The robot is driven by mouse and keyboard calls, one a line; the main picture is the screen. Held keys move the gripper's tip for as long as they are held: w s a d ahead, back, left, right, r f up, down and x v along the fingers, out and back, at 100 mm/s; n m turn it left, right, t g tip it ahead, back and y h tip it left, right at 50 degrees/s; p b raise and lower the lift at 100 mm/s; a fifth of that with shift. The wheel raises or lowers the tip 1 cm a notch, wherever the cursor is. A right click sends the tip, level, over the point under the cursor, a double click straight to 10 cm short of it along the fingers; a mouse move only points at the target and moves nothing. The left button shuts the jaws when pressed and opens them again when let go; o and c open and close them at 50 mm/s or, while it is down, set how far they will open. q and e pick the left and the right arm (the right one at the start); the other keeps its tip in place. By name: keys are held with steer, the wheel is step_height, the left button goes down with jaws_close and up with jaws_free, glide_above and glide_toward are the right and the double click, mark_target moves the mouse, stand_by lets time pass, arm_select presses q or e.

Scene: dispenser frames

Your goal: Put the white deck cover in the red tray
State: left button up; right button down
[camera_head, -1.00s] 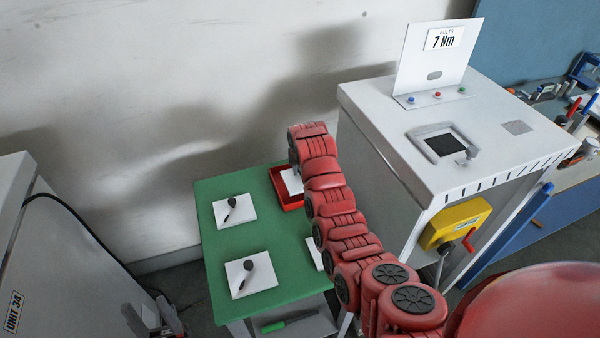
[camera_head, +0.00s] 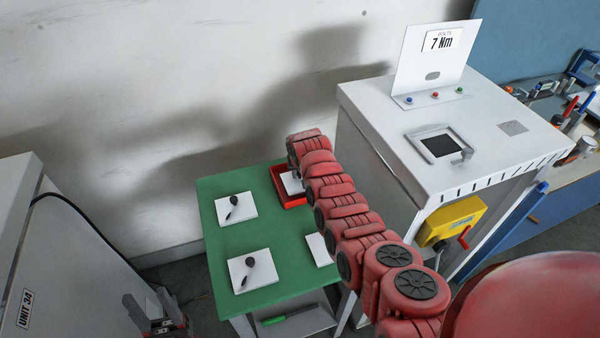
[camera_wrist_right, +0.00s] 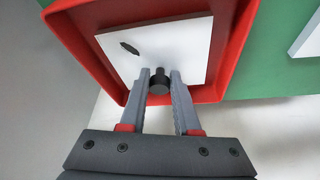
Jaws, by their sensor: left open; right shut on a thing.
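The white deck cover (camera_wrist_right: 180,48), a flat square plate with a black knob and a small dark slot, lies within the walls of the red tray (camera_wrist_right: 83,62) in the right wrist view. Whether it rests on the tray's floor is hard to tell. My right gripper (camera_wrist_right: 160,82) is shut on its black knob. In the head view, the red tray (camera_head: 293,203) is at the back right of the green table, and my right arm partly hides the cover (camera_head: 291,184). My left gripper (camera_head: 152,308) is open and empty at the lower left, away from the table.
Two similar white plates with black knobs (camera_head: 236,206) (camera_head: 252,271) lie on the green table (camera_head: 208,190). Another white plate (camera_head: 318,249) is partly hidden by my right arm. A white dispenser cabinet (camera_head: 375,150) stands to the right. A grey wall is behind.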

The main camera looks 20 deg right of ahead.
steer(key=shift+f, duration=0.25)
steer(key=c, duration=0.6)
jaws_free()
steer(key=shift+r, duration=0.1)
steer(key=shift+r, duration=0.1)
